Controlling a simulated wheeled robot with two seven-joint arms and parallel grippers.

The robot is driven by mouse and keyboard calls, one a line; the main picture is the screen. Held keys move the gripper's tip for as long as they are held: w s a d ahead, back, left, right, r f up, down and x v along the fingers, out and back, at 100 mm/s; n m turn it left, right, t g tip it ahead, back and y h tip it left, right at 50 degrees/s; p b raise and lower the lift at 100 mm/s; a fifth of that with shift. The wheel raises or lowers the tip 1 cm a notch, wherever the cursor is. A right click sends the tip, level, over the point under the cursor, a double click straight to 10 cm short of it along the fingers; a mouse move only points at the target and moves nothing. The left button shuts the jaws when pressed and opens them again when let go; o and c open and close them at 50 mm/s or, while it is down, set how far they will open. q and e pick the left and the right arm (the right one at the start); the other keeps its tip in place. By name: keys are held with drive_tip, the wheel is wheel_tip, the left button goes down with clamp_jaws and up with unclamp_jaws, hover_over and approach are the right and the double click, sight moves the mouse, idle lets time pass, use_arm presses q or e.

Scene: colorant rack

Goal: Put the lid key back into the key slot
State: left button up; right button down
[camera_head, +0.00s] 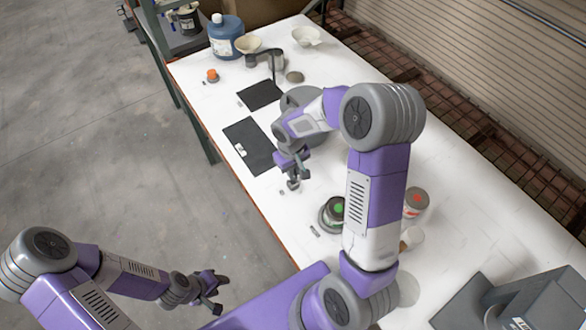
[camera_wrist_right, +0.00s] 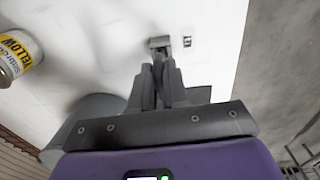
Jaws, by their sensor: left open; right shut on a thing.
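My right gripper (camera_head: 293,180) is low over the white table near its front edge, and it also shows in the right wrist view (camera_wrist_right: 160,68). It is shut on the lid key (camera_wrist_right: 158,62), of which only a thin part shows between the fingers. A small grey block (camera_wrist_right: 160,42), which looks like the key slot, lies at the fingertips beside a printed label (camera_wrist_right: 187,41). I cannot tell whether the key is inside the slot or just above it. My left gripper (camera_head: 212,290) is open and empty, off the table over the floor.
A green-marked can (camera_head: 336,208) and a red-marked can (camera_head: 415,202) stand on the table (camera_head: 425,250). A yellow-labelled can (camera_wrist_right: 14,55) stands left in the wrist view. Black mats (camera_head: 250,145), a blue jug (camera_head: 226,36) and bowls (camera_head: 306,36) are further back.

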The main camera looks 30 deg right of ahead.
drive_tip(key=shift+f+b, duration=0.95)
drive_tip(key=shift+f, duration=0.15)
drive_tip(key=c, duration=1.1)
unclamp_jaws()
drive_tip(key=shift+o, duration=0.2)
drive_tip(key=shift+r, duration=0.15)
drive_tip(key=r, duration=0.7)
drive_tip(key=shift+a+r, duration=0.2)
drive_tip(key=shift+f, duration=0.15)
drive_tip(key=f, duration=0.7)
drive_tip(key=shift+d+f, duration=0.2)
drive_tip(key=shift+r+p, duration=0.4)
drive_tip(key=shift+p, duration=0.05)
drive_tip(key=shift+r, duration=0.4)
